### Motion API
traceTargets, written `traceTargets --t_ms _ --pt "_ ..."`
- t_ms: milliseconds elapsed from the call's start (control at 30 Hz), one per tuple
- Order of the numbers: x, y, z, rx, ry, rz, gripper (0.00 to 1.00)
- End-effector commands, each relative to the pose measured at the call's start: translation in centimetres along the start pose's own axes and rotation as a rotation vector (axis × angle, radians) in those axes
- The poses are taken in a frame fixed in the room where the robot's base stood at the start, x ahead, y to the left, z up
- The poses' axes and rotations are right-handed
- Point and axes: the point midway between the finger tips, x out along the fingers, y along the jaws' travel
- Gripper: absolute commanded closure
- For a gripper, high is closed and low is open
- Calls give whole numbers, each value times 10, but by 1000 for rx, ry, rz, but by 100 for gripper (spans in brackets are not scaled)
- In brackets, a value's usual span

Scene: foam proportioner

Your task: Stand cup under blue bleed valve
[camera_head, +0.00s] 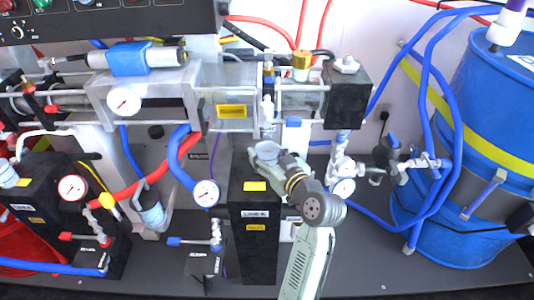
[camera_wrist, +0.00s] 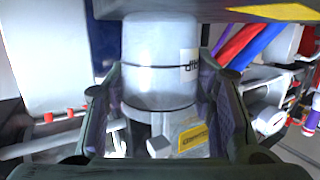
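The cup (camera_head: 265,151) is pale grey and translucent. In the head view it is upright over the front of a black block (camera_head: 256,220), below a white vertical fitting (camera_head: 267,110); a blue-capped part (camera_head: 293,122) is just right of that. I cannot tell which of these is the bleed valve, or whether the cup touches the block. My gripper (camera_head: 268,158) comes from the front right and meets the cup.
A pressure gauge on a blue hose (camera_head: 206,193) is left of the block. Valves and another gauge (camera_head: 343,188) are close on the right. A large blue drum (camera_head: 485,120) stands far right. Pump bodies (camera_head: 230,95) hang above. Some grey floor is clear at front right.

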Motion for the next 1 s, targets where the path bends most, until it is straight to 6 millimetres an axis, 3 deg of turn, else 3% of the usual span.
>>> traceTargets --t_ms 300,667,767,1000 --pt "0 0 0 0 0 0 30" --pt "-1 0 -5 0 0 0 30" --pt "-12 1 -3 1 1 4 30" --pt "-63 1 -2 -1 0 5 30"
